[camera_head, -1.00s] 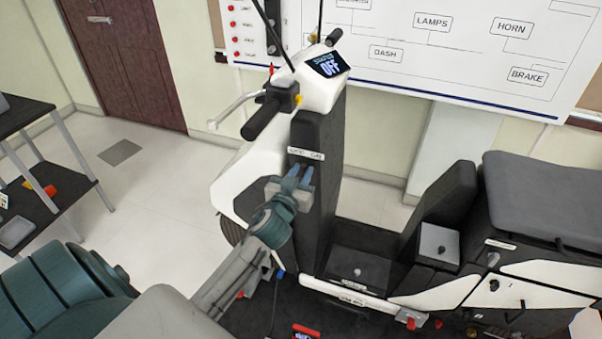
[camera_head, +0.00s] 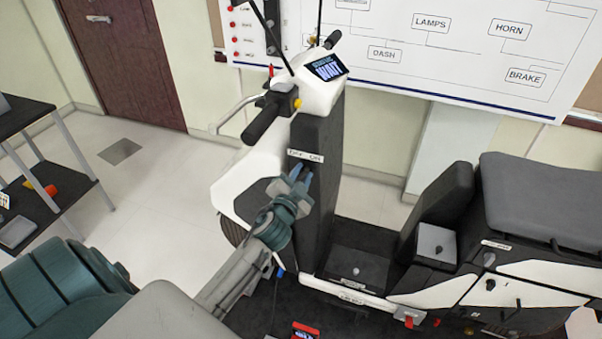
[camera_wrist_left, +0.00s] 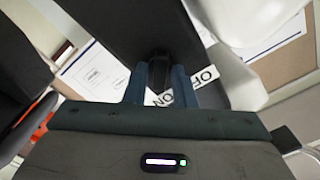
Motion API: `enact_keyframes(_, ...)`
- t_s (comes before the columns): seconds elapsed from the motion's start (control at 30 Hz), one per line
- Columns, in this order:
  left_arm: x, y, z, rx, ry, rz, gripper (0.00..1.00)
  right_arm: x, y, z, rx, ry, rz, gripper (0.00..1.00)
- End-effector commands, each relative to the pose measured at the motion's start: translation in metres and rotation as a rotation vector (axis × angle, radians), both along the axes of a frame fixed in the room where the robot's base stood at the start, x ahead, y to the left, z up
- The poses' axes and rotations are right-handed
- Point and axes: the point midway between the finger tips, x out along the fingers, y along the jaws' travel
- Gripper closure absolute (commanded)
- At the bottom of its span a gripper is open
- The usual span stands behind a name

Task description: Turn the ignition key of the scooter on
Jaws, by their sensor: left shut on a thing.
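The scooter's front column (camera_head: 322,200) stands upright in the middle of the head view. Its display (camera_head: 328,68) reads "WAIT". A white label strip (camera_head: 305,156) crosses the column below the handlebar; the wrist view shows "ON" and "OF" on the label (camera_wrist_left: 205,77). My left gripper (camera_head: 302,174) is at the column just under the label, its blue fingers pointing at it. In the wrist view the fingers (camera_wrist_left: 160,85) are shut on a dark key (camera_wrist_left: 159,64) at the column's face. Most of the key is hidden between the fingers. My right gripper is not in view.
The handlebar grip (camera_head: 262,120) and brake lever (camera_head: 238,108) stick out above my left gripper. The scooter's seat (camera_head: 545,195) is at the right. A black shelf (camera_head: 45,150) stands at the far left. Open floor (camera_head: 150,190) lies between shelf and scooter.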

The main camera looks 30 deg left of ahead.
Motion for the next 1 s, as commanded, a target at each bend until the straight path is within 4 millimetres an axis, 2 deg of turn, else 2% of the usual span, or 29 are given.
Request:
enact_keyframes(0.4, 0.0001, -0.0009, 0.0000, 0.259, 0.062, 0.000, 0.99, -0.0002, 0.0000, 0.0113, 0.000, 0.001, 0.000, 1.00)
enact_keyframes(1.0, 0.0002, -0.0011, -0.0012, 0.333, 0.079, -0.001, 0.99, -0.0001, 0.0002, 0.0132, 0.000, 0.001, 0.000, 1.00)
